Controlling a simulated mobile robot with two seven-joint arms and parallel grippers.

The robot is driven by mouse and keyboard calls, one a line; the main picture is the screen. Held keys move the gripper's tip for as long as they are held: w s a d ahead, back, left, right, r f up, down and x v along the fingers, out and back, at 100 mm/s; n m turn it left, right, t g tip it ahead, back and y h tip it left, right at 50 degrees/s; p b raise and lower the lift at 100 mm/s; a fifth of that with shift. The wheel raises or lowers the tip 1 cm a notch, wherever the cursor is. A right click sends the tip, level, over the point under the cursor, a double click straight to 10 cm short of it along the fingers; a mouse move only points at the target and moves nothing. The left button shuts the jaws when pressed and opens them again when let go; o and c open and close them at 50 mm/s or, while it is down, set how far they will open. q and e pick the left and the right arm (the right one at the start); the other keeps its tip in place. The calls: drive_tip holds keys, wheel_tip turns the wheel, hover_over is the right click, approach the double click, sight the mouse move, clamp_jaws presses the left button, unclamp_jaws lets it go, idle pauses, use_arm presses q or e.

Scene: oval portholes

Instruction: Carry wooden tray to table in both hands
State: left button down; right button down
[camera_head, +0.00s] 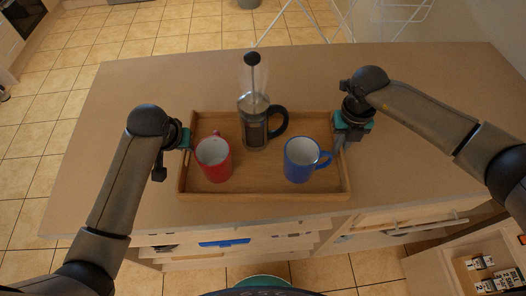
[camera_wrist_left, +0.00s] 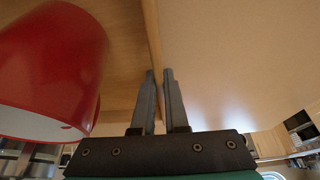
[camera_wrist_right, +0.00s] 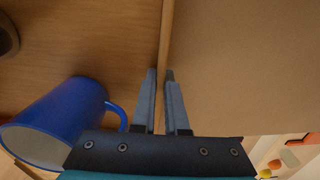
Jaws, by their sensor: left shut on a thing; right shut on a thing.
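The wooden tray (camera_head: 262,191) is over the beige counter; I cannot tell whether it touches the top. It carries a red mug (camera_head: 214,160) at left, a blue mug (camera_head: 301,160) at right and a French press (camera_head: 253,118) at the back. All stand upright. My left gripper (camera_head: 188,139) is shut on the tray's left wall, and the wall shows between its fingers in the left wrist view (camera_wrist_left: 166,100). My right gripper (camera_head: 340,142) is shut on the tray's right wall, which runs between its fingers in the right wrist view (camera_wrist_right: 163,100).
The counter (camera_head: 400,180) is bare around the tray. Drawers (camera_head: 230,240) are on its near side, and an open drawer (camera_head: 485,265) with small boxes shows at the lower right. A white rack (camera_head: 300,20) stands behind the counter. Tiled floor (camera_head: 40,110) lies at the left.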

use_arm(q)
drive_tip(key=shift+w+r, duration=0.15)
use_arm(e)
drive_tip(key=shift+w+r, duration=0.2)
use_arm(q)
drive_tip(key=shift+r, duration=0.1)
